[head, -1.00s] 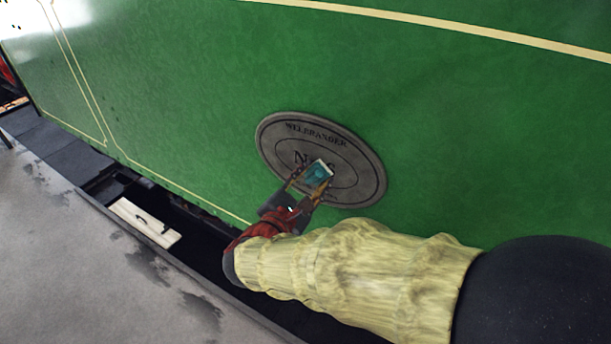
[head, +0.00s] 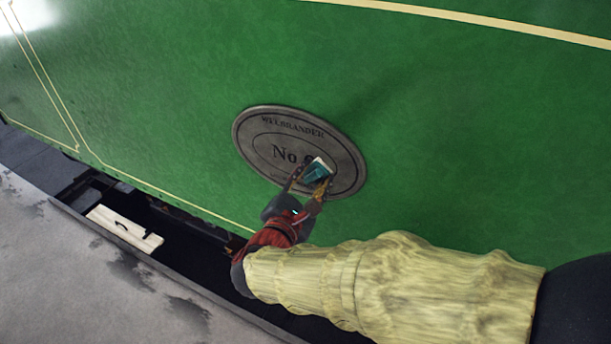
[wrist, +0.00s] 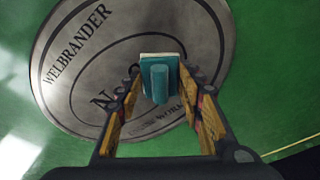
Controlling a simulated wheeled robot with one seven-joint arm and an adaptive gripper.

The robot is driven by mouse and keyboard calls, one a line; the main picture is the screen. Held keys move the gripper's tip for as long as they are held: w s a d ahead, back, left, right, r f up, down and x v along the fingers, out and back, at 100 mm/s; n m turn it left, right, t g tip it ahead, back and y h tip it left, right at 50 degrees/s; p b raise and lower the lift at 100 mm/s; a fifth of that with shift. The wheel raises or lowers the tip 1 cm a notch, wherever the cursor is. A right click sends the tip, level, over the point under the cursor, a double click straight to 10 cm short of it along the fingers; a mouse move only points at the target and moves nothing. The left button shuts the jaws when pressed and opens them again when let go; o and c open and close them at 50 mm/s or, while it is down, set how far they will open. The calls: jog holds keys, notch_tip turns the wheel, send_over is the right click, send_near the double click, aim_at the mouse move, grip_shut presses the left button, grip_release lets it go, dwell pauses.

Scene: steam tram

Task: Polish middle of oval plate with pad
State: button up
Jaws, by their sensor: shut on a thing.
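The oval plate (head: 255,128) is dull grey metal with dark lettering, "WELBRANDER" and "No", fixed on the green tram side. It also fills much of the wrist view (wrist: 58,110). The pad (head: 318,171) is teal with a pale face and a round teal grip, seen in the wrist view (wrist: 158,82). My gripper (head: 309,184) is shut on the pad's grip and holds it in front of the plate, right of its middle in the head view. The pad covers part of the lettering. I cannot tell whether its pale face touches the plate.
The green tram side (head: 200,70) with cream lines (head: 470,24) is clear around the plate. Below it runs a dark gap with a pale board (head: 124,228) in it. The grey platform (head: 60,270) lies at the lower left.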

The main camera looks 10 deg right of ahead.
aim_at(273, 155)
jog(key=shift+s+d, duration=0.7)
jog(key=shift+d, duration=0.15)
jog(key=shift+w+a, duration=0.1)
jog(key=shift+w+a+b, duration=0.35)
jog(key=shift+w+a, duration=1.1)
jog(key=shift+a, duration=0.4)
jog(key=shift+w+a+b, duration=0.35)
jog(key=shift+w+a, duration=1.1)
jog(key=shift+a, duration=0.4)
jog(key=shift+w+a+b, duration=0.35)
jog(key=shift+w+a, duration=1.1)
jog(key=shift+a, duration=0.4)
jog(key=v, duration=0.6)
jog(key=shift+a+f, duration=0.25)
jog(key=shift+f, duration=0.1)
jog(key=shift+a, duration=0.1)
jog(key=shift+v, duration=1.35)
